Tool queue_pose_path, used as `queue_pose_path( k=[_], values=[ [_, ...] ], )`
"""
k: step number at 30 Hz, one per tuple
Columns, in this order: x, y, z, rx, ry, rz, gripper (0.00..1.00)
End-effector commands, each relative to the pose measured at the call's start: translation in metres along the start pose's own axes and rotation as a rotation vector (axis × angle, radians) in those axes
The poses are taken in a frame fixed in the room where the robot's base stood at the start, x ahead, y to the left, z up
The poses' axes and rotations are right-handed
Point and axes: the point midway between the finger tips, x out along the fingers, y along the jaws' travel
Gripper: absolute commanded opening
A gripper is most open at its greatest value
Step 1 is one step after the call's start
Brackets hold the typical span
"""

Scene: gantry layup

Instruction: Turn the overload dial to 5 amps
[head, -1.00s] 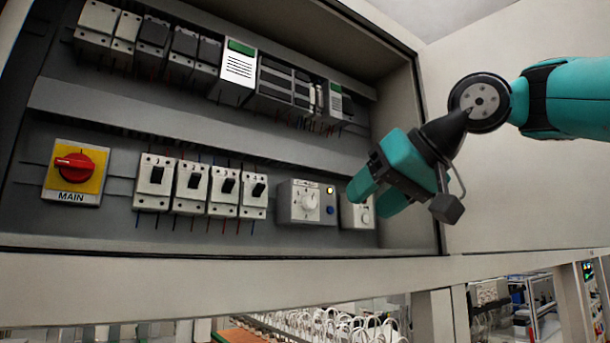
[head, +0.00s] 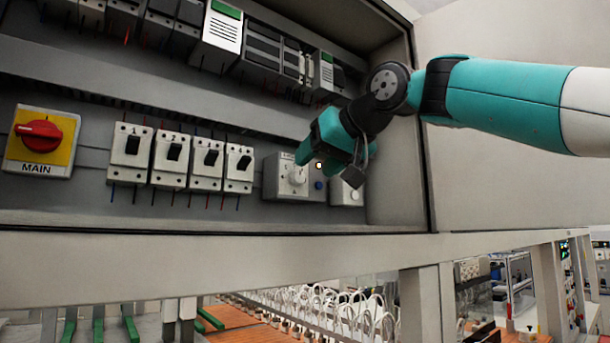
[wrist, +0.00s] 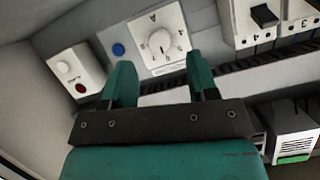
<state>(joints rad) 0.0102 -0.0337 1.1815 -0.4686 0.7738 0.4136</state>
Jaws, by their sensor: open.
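The overload dial is a white round knob (head: 297,176) on a grey module (head: 271,181) with a lit lamp (head: 319,166) and a blue button (head: 319,185). In the wrist view the knob (wrist: 160,41) sits on a white scale plate whose small figures I cannot read. My gripper (head: 303,152) is open and empty, in front of the module's upper part and hiding some of it. In the wrist view my two teal fingers (wrist: 160,75) are apart, below the knob in the picture, and not around it. The knob's exact setting is unclear.
Several numbered breakers (head: 171,156) stand left of the dial module. The red MAIN switch (head: 38,136) is at far left. The cabinet's side wall (head: 392,150) bounds the right.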

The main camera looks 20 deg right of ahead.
Motion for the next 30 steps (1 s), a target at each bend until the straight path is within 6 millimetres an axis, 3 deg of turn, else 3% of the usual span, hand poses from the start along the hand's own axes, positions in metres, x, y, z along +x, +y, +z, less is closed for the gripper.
queue_pose_path(
  k=[3,9,19,26,30],
  values=[
    [0.021,0.0,-0.002,0.0,-0.003,0.001,0.54],
    [0.04,0.001,-0.001,0.0,-0.002,0.002,0.54],
    [0.044,0.002,-0.001,0.0,0.0,0.003,0.54],
    [0.044,0.002,-0.001,0.0,0.0,0.003,0.04],
    [0.044,0.002,0.0,-0.001,0.0,0.004,0.04]
  ],
)
